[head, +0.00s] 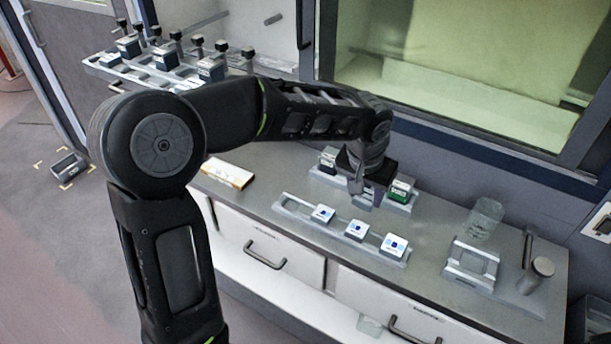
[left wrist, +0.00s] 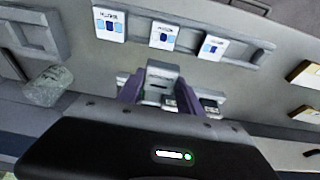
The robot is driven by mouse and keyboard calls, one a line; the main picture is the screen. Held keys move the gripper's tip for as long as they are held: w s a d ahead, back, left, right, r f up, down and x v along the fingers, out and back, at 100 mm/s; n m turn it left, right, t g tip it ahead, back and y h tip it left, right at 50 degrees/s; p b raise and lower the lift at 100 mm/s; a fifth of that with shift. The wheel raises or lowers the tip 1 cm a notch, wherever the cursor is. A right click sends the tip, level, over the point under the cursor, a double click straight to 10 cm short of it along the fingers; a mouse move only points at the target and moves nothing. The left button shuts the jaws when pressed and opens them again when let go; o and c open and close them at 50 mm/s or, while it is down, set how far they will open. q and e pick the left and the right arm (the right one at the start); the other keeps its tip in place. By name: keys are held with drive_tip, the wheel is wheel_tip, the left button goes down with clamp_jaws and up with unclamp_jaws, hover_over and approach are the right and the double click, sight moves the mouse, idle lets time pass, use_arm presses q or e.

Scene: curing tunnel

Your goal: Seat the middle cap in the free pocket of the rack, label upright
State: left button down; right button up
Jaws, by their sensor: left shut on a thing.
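My left gripper (head: 364,196) is shut on a grey cap (left wrist: 161,74), which shows between its purple fingers (left wrist: 158,92) in the left wrist view. It hangs over the bench between two racks. The long front rack (head: 287,205) holds white caps with blue labels: left (head: 322,213), middle (head: 356,230) and right (head: 394,245). Its pocket at the left end is empty in the head view. The short back rack (head: 340,180) carries a dark cap (head: 328,161) and a green cap (head: 400,189); my gripper hides its middle. The held cap's label is not readable. My right gripper is out of view.
A glass beaker (head: 485,218), an empty grey holder (head: 470,265) and a metal cylinder (head: 537,272) stand at the right. A flat box (head: 227,174) lies at the left. A fixture with several black knobs (head: 160,62) is behind my arm.

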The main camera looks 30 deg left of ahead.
use_arm(q)
drive_tip(key=shift+a, duration=0.1)
drive_tip(key=shift+a, duration=0.1)
drive_tip(key=a+b, duration=0.1)
drive_tip(key=a, duration=0.2)
drive_tip(key=s+a+b, duration=0.1)
drive_tip(key=a, duration=0.2)
drive_tip(key=a+f+b, duration=0.1)
drive_tip(key=a, duration=0.2)
drive_tip(key=shift+s+a+b, duration=0.15)
drive_tip(key=shift+s+b, duration=0.05)
drive_tip(key=shift+b, duration=0.2)
drive_tip(key=s+a+r+b, duration=0.1)
drive_tip(key=s+a+b, duration=0.1)
drive_tip(key=a, duration=0.5)
drive_tip(key=shift+s+a, duration=0.35)
drive_tip(key=shift+s, duration=0.05)
drive_tip(key=shift+f, duration=0.1)
drive_tip(key=shift+f+b, duration=2.5)
drive_tip(key=shift+f, duration=0.6)
drive_tip(key=shift+f, duration=0.25)
